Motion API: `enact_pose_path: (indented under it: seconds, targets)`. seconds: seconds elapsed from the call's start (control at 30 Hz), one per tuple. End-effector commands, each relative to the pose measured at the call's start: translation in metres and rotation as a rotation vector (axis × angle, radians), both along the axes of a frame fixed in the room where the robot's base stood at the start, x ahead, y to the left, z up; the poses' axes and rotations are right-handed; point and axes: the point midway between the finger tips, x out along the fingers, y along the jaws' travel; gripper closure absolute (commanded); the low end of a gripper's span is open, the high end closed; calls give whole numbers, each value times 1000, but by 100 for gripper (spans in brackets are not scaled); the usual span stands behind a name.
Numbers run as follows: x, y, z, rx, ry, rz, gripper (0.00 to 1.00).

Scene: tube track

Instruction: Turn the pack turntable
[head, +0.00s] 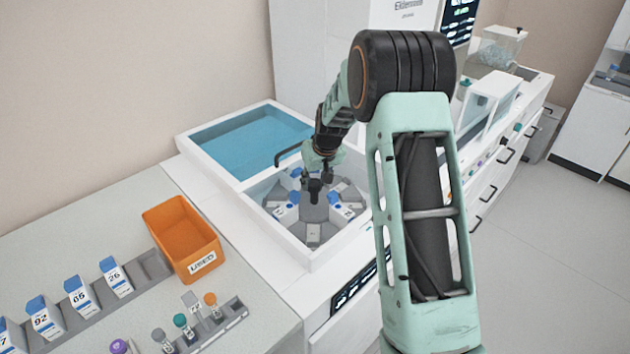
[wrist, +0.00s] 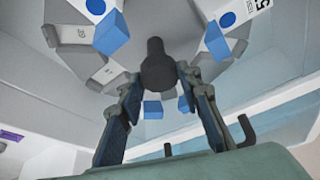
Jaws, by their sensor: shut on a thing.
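The pack turntable (head: 313,234) is a grey round plate inside an open white bin of the machine. Several white packs with blue tops sit in its outer slots; one pack (wrist: 111,35) shows close up in the wrist view. A dark knob (head: 314,188) stands at the turntable's centre, and it also shows in the wrist view (wrist: 157,68). My gripper (head: 321,172) reaches down from above to this knob. In the wrist view my gripper (wrist: 160,82) has one finger on each side of the knob and is shut on it. My fingers hide part of the far side.
The bin's white wall (head: 281,239) surrounds the turntable closely. A blue-topped lid (head: 245,140) stands behind, with a dark handle (head: 290,154) near my gripper. An orange bin (head: 183,238) marked USED and racks of packs and tubes stand on the left bench.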

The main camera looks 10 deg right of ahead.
Motion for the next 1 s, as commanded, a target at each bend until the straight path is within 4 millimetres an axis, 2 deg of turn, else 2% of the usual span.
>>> enact_pose_path:
  seconds: [0.53, 1.0]
  targets:
    - [0, -1, -1, 1, 0, 45, 100]
    - [1, -3, -2, 2, -1, 255, 100]
